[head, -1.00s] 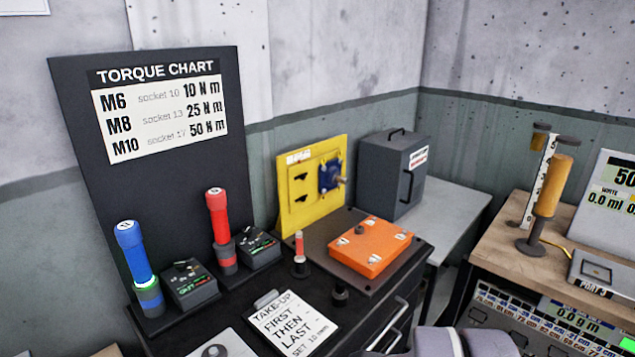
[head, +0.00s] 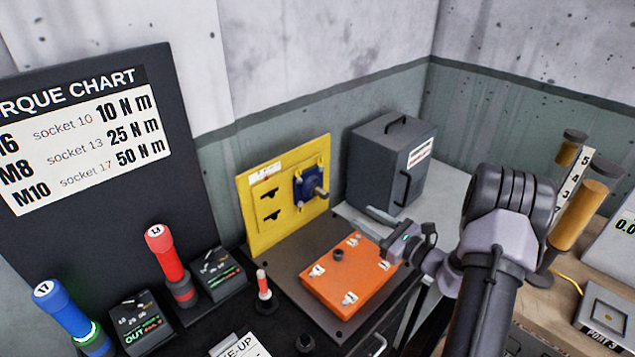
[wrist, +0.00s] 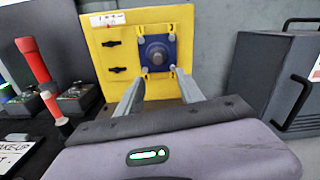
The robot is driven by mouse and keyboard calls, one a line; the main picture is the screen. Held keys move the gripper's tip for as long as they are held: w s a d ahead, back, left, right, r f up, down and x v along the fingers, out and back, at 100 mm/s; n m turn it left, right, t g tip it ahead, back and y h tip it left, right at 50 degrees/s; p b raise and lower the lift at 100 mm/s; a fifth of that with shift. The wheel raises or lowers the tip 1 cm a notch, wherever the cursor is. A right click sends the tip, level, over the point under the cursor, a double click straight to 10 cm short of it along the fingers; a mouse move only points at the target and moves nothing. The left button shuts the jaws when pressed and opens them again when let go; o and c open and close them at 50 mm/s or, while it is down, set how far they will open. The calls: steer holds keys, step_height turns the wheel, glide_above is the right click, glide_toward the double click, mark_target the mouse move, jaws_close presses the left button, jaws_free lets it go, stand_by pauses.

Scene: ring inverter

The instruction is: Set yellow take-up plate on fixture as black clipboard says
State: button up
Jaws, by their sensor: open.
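The yellow take-up plate (head: 262,226) stands upright at the back of the dark fixture base, with a blue bearing block and a protruding grey shaft (head: 320,193) on its right side and black slots on its left. It also fills the upper middle of the wrist view (wrist: 110,75), where the blue block (wrist: 157,58) shows beyond my fingers. My gripper (head: 375,225) is open and empty above the orange block (head: 345,285), in front of the plate; the fingers show apart in the wrist view (wrist: 160,92). The clipboard (head: 240,346) is mostly cut off at the bottom edge, its text only partly readable.
A dark grey cabinet box (head: 385,165) stands right of the plate, close to my gripper. A side bench with a syringe-like stand (head: 575,205) is at right.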

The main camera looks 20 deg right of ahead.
mark_target(327, 197)
steer(key=b+x, duration=0.1)
steer(key=x, duration=0.7)
steer(key=b+x, duration=0.1)
steer(key=x, duration=0.7)
steer(key=shift+s+a+f, duration=0.1)
steer(key=shift+a, duration=0.1)
jaws_close()
stand_by(0.5)
